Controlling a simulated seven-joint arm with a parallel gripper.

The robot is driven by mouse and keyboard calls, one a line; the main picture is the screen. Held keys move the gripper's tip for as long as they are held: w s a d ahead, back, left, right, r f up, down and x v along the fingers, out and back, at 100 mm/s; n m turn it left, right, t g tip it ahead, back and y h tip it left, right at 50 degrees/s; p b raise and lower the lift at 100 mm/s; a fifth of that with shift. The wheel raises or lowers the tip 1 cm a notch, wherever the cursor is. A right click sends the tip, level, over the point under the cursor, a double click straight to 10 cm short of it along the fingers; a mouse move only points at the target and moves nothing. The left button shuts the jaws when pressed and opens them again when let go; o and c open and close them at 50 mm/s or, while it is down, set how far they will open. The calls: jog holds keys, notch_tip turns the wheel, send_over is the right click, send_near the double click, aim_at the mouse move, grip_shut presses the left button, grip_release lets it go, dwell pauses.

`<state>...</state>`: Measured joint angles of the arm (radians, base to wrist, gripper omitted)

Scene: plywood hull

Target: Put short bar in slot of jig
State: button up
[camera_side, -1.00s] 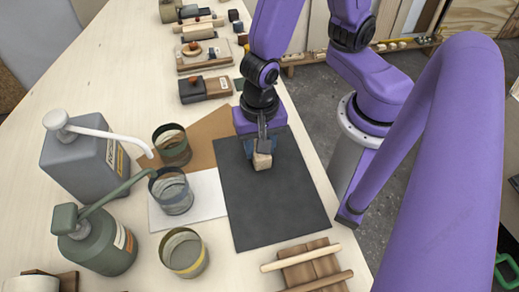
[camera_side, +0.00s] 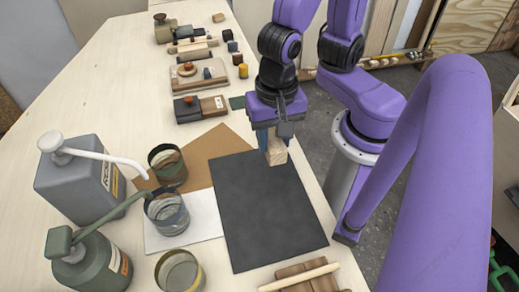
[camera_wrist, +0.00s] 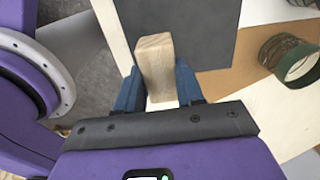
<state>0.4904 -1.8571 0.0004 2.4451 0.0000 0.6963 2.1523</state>
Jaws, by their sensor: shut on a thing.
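My gripper (camera_side: 276,143) is shut on a short light-wood bar (camera_side: 277,154). The bar stands out beyond the blue fingers, over the far right part of the dark mat (camera_side: 268,215). In the wrist view, the bar (camera_wrist: 155,58) sits between the two fingers (camera_wrist: 158,90), its far end free. Its bottom seems clear of the table, but I cannot tell the height. I cannot tell for sure which thing is the jig; a brown wood piece with a pale rod (camera_side: 300,276) lies at the near edge, partly cut off.
A grey pump bottle (camera_side: 82,182), a green pump bottle (camera_side: 92,265) and several glass jars (camera_side: 167,212) stand to the left. Wooden fixtures (camera_side: 200,72) and small blocks (camera_side: 203,106) lie at the back. The dark mat is otherwise clear.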

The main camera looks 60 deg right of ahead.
jog(key=s+d+r, duration=0.6)
jog(key=s+d, duration=0.1)
jog(key=s, duration=0.1)
jog(key=w+a+m, duration=0.1)
jog(key=w+m, duration=0.1)
jog(key=w, duration=0.1)
jog(key=w+a+m, duration=0.1)
jog(key=w, duration=0.2)
jog(key=w+a+m, duration=0.1)
jog(key=w+m, duration=0.1)
jog(key=w, duration=0.1)
jog(key=shift+w+a+r+m, duration=0.15)
jog(key=shift+w+a+m, duration=0.1)
jog(key=shift+a+m, duration=0.05)
jog(key=w+d+m, duration=0.1)
jog(key=w+m, duration=0.3)
jog(key=w, duration=0.4)
jog(key=m, duration=0.8)
send_over(191, 82)
notch_tip(191, 82, down, 9)
jog(key=shift+s+d+f, duration=0.1)
jog(key=shift+s+f, duration=0.05)
jog(key=shift+w+f, duration=0.2)
jog(key=shift+f, duration=1.55)
